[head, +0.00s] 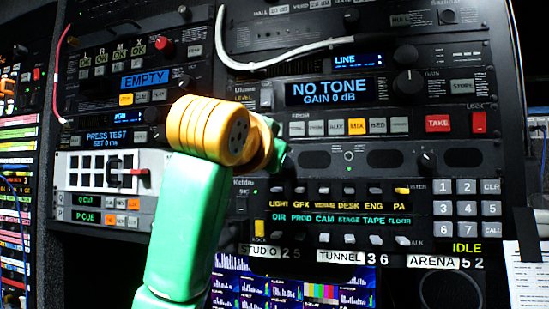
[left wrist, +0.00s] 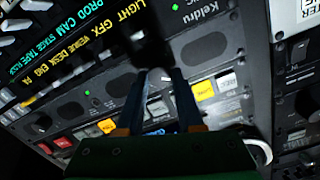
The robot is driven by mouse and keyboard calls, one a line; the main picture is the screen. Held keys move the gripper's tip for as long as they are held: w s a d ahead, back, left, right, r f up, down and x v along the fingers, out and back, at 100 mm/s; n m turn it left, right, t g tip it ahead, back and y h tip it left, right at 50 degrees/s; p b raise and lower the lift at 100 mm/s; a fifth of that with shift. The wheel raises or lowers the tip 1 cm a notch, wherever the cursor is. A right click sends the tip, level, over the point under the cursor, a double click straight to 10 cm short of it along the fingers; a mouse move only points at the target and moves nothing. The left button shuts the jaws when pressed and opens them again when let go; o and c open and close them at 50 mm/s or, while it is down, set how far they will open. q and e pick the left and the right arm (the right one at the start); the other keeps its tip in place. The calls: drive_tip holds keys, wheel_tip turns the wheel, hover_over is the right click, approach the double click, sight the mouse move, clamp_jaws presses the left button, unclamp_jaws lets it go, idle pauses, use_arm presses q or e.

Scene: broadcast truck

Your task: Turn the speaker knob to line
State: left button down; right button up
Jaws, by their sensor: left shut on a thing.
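The speaker panel (head: 460,158) is a dark strip with grilles and a small green light, below the tone and button rows. My left gripper (head: 279,156) is at the left part of this panel, mostly hidden behind my own yellow wrist joint. In the left wrist view, my left gripper's fingers (left wrist: 160,76) are closed at a dark knob (left wrist: 150,48) on the speaker panel, which also shows there (left wrist: 112,82). The knob's pointer and the lettering around it cannot be made out. My right gripper is in neither view.
A keypad (head: 467,205) and lit key rows (head: 340,205) lie below the speaker panel. A red TAKE button (head: 438,123) and tone display (head: 335,91) sit above. Another small dark knob (head: 426,161) stands at the panel's right. A white cable (head: 262,64) loops above my wrist.

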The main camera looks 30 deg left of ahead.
use_arm(q)
drive_tip(key=m, duration=1.3)
drive_tip(key=m+y, duration=0.1)
drive_tip(key=m, duration=0.5)
drive_tip(key=shift+d+f, duration=0.1)
drive_tip(key=shift+f, duration=0.15)
drive_tip(key=shift+w+m, duration=0.1)
drive_tip(key=shift+m, duration=0.4)
drive_tip(key=c, duration=0.5)
unclamp_jaws()
drive_tip(key=shift+c, duration=0.2)
